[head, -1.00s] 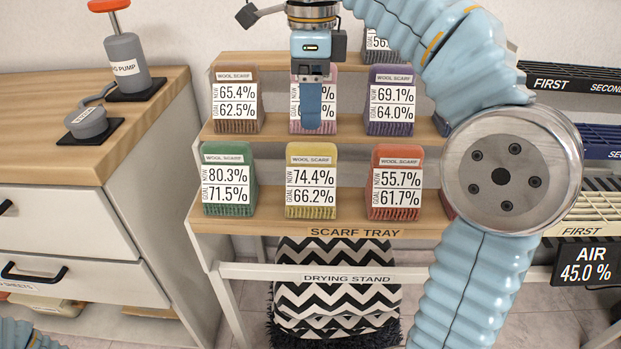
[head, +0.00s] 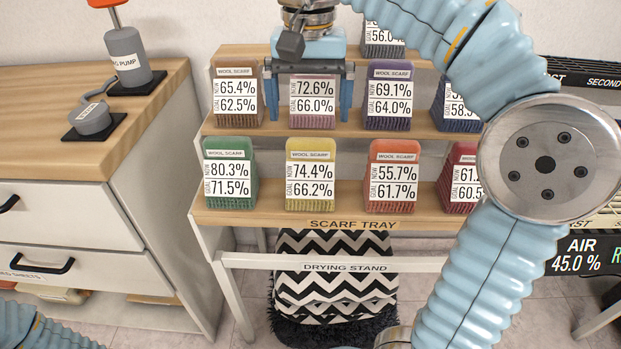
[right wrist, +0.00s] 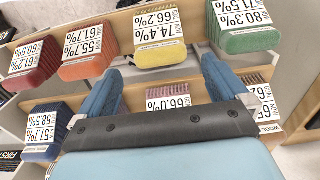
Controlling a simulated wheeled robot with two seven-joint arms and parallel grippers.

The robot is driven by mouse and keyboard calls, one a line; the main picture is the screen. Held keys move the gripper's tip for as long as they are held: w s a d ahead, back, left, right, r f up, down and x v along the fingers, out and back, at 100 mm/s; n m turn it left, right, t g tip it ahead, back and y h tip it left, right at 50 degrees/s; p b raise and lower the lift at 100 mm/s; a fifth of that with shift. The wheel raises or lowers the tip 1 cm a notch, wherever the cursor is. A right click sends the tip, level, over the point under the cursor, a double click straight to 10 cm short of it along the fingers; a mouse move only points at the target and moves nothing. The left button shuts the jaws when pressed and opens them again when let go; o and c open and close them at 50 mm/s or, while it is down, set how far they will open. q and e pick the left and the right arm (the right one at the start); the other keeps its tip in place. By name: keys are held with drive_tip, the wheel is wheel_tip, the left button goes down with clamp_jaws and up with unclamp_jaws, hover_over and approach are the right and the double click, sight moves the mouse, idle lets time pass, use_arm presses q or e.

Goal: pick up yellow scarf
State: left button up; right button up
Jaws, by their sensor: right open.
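The yellow scarf (head: 310,178) sits folded on the lower shelf of the scarf tray (head: 270,217), between the green scarf (head: 230,177) and the orange-red scarf (head: 392,178). Its label reads now 74.4%, goal 66.2%. My right gripper (head: 318,118) is open and empty, above and behind the yellow scarf, with its fingers on either side of the pink scarf (head: 312,118) on the upper shelf as seen from the head. In the right wrist view the yellow scarf (right wrist: 159,50) lies beyond the fingertips, apart from them. Only part of my left arm shows; its gripper is out of view.
A brown scarf (head: 237,115) and a purple scarf (head: 389,115) flank the pink one. A crimson scarf (head: 459,190) is partly behind my right arm. A wooden cabinet (head: 60,150) with a pump stands left, a drying rack right.

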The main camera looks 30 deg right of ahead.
sight(310, 145)
wheel_tip(310, 145, down, 5)
drive_tip(key=shift+r+b, duration=0.1)
drive_tip(key=shift+b, duration=0.3)
drive_tip(key=shift+d+f+b, duration=0.1)
drive_tip(key=shift+f+b, duration=0.3)
drive_tip(key=shift+f, duration=2.45)
drive_tip(key=c, duration=1.1)
drive_tip(key=shift+c, duration=0.2)
